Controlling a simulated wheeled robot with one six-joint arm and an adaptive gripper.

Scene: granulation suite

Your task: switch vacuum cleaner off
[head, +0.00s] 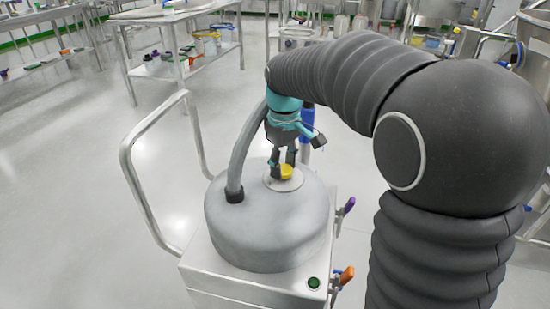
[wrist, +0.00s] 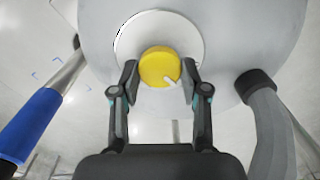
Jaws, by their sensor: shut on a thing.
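The vacuum cleaner (head: 262,232) is a grey domed drum on a pale metal cart, seen in the head view. A yellow knob (head: 287,172) sits on a round light plate on its top. In the wrist view the knob (wrist: 158,65) has a white pointer mark towards the picture's lower right. My gripper (head: 284,158) reaches down from above onto the knob. In the wrist view my gripper's fingers (wrist: 160,80) are shut on the knob, one on each side. The knob's lettering, if any, cannot be made out.
A thick grey hose (head: 243,150) rises from the lid beside my gripper. A metal push handle (head: 137,180) stands at the left. A green button (head: 313,282), an orange lever (head: 347,275) and a purple lever (head: 347,206) are on the right side. Open floor lies left.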

